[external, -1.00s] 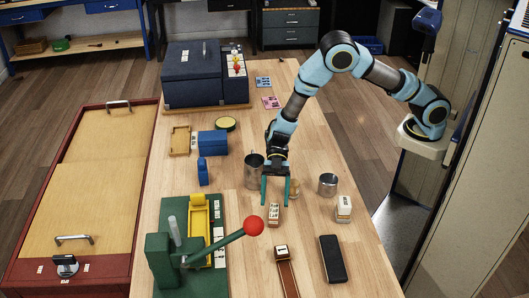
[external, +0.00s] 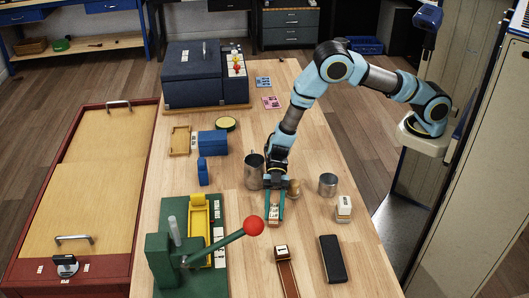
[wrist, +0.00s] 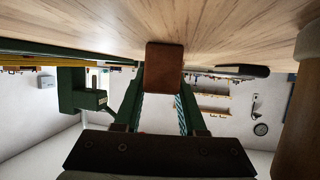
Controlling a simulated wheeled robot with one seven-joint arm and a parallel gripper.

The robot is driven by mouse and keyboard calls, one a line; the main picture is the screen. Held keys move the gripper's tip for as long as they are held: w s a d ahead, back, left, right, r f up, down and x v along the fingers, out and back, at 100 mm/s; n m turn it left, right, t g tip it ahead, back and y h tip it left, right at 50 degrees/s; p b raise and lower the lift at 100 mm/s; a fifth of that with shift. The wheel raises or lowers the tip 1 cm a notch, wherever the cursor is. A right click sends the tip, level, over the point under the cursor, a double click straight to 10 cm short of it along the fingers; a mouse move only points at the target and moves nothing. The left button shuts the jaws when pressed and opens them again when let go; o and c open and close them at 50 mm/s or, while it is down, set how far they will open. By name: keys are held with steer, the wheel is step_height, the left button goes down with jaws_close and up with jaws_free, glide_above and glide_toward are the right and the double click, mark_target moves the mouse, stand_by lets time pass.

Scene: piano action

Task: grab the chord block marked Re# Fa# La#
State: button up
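A small reddish-brown block with a pale marked face (external: 274,213) stands on the table, below the metal cup. Its marking is too small to read, so I cannot confirm it is the Re# Fa# La# block. My gripper (external: 275,208) points down with its green fingers on either side of this block, close against it. In the wrist view the block's plain brown face (wrist: 165,68) sits between the fingertips (wrist: 162,85). The fingers appear shut on it. The block appears still at table level. Another block with a white marked top (external: 344,205) stands to the right.
A metal cup (external: 254,172) and a small brass piece (external: 294,188) stand close to my gripper. Another tin (external: 328,184) is to the right. A green press with a red-knobbed lever (external: 253,225) is at lower left. A black slab (external: 333,259) lies in front.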

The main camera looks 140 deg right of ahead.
jaws_close()
steer(key=shift+r, duration=0.15)
